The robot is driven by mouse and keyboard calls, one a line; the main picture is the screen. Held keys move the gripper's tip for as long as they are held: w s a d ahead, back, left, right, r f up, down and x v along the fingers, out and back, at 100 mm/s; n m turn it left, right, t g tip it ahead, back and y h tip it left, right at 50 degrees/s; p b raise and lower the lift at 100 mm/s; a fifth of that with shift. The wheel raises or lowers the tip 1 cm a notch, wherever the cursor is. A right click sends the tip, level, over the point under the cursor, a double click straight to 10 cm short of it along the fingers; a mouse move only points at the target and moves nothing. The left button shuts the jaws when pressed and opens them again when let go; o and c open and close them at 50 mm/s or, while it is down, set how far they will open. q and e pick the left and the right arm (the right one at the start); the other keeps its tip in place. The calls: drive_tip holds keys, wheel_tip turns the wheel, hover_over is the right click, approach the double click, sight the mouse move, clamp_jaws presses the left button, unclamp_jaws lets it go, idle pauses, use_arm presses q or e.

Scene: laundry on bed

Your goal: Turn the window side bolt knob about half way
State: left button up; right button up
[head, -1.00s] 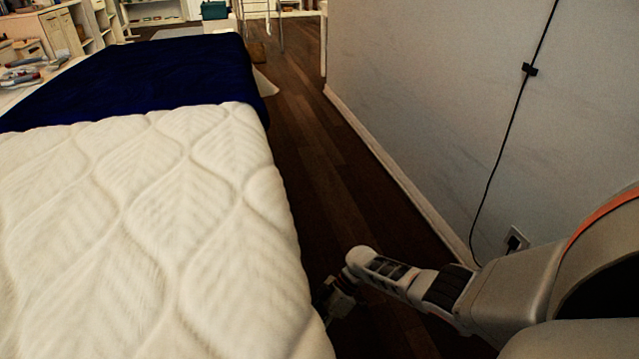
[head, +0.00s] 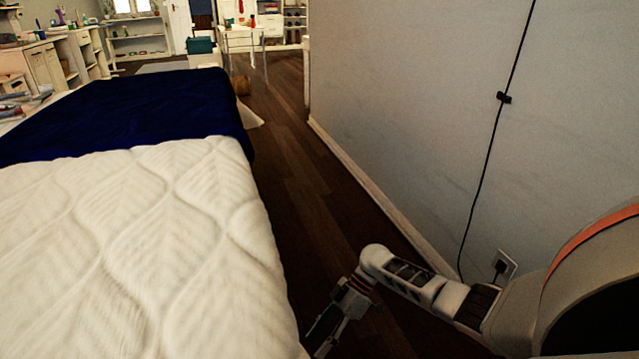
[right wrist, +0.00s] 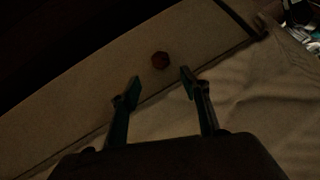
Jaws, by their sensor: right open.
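My right gripper (right wrist: 160,78) is open and empty. In the head view my right gripper (head: 323,336) hangs low beside the bed's near right edge, pointing down and left. The knob is hidden in the head view. My left gripper is not in view.
The bed has a white quilted mattress (head: 120,240) and a dark blue cover (head: 130,110). A grey wall (head: 420,100) with a black cable and an outlet (head: 503,265) bounds the right. A narrow strip of dark wood floor (head: 300,170) lies between.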

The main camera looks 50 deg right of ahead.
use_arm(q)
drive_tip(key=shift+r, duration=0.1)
use_arm(e)
drive_tip(key=w+a+f+n+t+h, duration=0.1)
drive_tip(key=a+f+t+h, duration=0.1)
drive_tip(key=a+f, duration=0.6)
drive_tip(key=shift+w+a+n+t, duration=0.3)
drive_tip(key=shift+a+n+t, duration=0.1)
drive_tip(key=shift+a, duration=0.15)
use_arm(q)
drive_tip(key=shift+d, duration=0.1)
use_arm(e)
drive_tip(key=c, duration=1.1)
